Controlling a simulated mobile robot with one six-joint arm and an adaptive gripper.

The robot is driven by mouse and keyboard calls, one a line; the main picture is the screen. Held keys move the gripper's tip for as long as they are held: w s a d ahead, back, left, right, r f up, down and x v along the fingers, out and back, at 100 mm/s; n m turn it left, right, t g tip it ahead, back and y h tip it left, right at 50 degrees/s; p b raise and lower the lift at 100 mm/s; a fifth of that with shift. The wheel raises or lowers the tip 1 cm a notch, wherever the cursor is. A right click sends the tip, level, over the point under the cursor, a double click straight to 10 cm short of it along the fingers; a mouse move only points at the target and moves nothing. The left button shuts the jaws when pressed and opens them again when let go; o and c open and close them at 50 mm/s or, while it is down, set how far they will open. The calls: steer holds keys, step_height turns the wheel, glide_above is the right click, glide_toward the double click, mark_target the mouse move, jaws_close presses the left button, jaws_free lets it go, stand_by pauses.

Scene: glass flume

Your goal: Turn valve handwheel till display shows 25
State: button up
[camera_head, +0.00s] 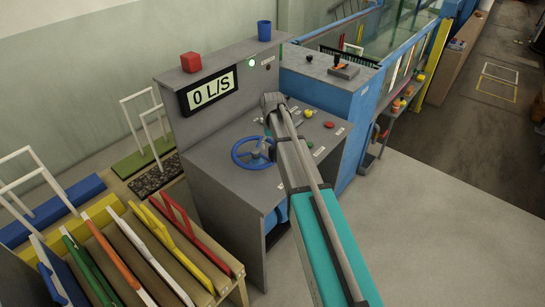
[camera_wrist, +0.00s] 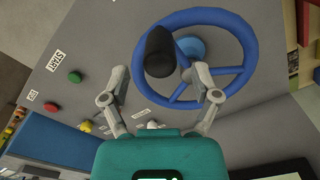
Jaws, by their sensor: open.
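The blue valve handwheel (camera_head: 252,153) lies on the sloped top of the grey console. It also shows in the wrist view (camera_wrist: 237,61), with a dark knob (camera_wrist: 159,52) on its rim. The display (camera_head: 209,91) on the console's upright panel reads 0 L/S.
Red (camera_wrist: 76,77), yellow (camera_wrist: 75,105) and green buttons sit on the console beside a START label (camera_wrist: 51,61). A red cube (camera_head: 191,62) and a blue cup (camera_head: 264,30) stand on top of the panel. Coloured boards in a rack (camera_head: 237,268) stand at the lower left.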

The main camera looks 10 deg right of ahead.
steer(key=shift+f+b, duration=1.7)
steer(key=shift+f, duration=0.35)
jaws_close()
